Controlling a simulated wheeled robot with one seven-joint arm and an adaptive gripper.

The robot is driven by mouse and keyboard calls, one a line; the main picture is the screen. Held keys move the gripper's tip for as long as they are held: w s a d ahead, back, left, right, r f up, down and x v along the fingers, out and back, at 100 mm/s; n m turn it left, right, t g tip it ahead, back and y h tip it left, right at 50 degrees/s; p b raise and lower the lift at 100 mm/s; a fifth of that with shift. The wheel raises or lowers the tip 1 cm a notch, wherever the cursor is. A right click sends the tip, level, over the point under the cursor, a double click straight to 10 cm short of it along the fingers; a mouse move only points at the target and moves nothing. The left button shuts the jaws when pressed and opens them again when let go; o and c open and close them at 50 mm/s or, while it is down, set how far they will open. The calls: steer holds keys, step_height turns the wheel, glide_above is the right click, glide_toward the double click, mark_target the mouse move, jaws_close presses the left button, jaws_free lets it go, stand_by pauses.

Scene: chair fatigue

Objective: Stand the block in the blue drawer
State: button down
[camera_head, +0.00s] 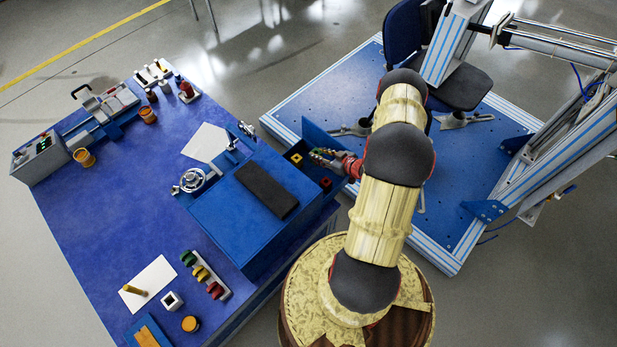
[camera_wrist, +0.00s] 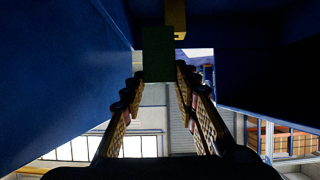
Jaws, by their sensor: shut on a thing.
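The open blue drawer (camera_head: 311,133) sticks out from the right side of the blue cabinet on the table. My gripper (camera_head: 325,157) reaches in over it from the right. In the wrist view, my gripper (camera_wrist: 157,82) is shut on a dark green block (camera_wrist: 157,52) held between its fingertips. A yellow block (camera_head: 296,158) is in the drawer to the left of the gripper; a yellow piece (camera_wrist: 175,18) shows beyond the green block in the wrist view. The green block's underside and any contact with the drawer are hidden.
Blue walls (camera_wrist: 60,90) rise close on both sides in the wrist view. A dark pad (camera_head: 266,189) lies on the cabinet top, with a metal handwheel (camera_head: 192,180) to its left. A chair (camera_head: 462,85) stands on the blue platform at the right.

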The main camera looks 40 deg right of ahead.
step_height(320, 180, down, 10)
steer(key=shift+r+b, duration=0.25)
steer(key=shift+b, duration=0.9)
steer(key=shift+f, duration=0.1)
steer(key=c, duration=1.4)
jaws_free()
steer(key=shift+s, duration=0.1)
steer(key=p+v, duration=0.2)
steer(key=v, duration=1)
